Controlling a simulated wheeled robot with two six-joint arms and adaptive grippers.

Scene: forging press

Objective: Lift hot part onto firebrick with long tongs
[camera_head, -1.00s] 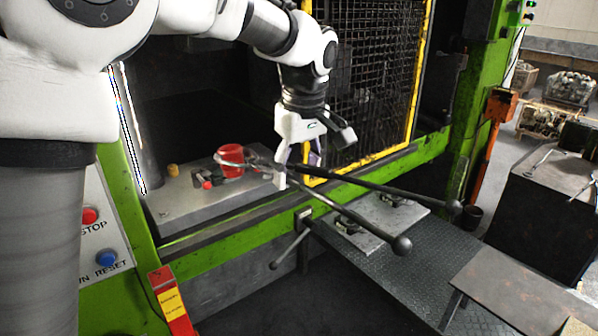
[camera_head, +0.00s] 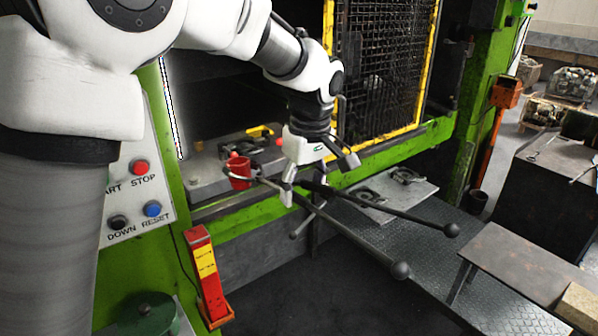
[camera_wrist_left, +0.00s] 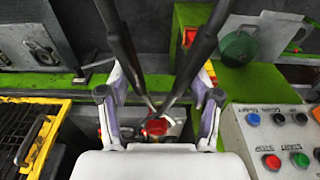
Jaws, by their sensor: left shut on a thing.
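The hot part (camera_head: 238,172) is a glowing red, cup-like piece within the ring-shaped jaws of the long tongs (camera_head: 350,235). It appears in front of the press bed's edge; its clearance is hard to judge. My left gripper (camera_head: 298,182) is shut on the tongs near their pivot, with the two dark, ball-ended handles reaching right. The left wrist view also shows the tongs (camera_wrist_left: 122,45) between my fingers and the red part (camera_wrist_left: 156,127) beyond. The firebrick (camera_head: 580,303) is a tan block on a low metal table at the lower right. My right gripper is out of view.
The green press frame and yellow-edged mesh guard (camera_head: 385,70) stand behind my arm. A button panel (camera_head: 140,190) and a red-yellow post (camera_head: 207,275) are at left. The low table (camera_head: 520,262) stands on the right. Dark floor lies open in front.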

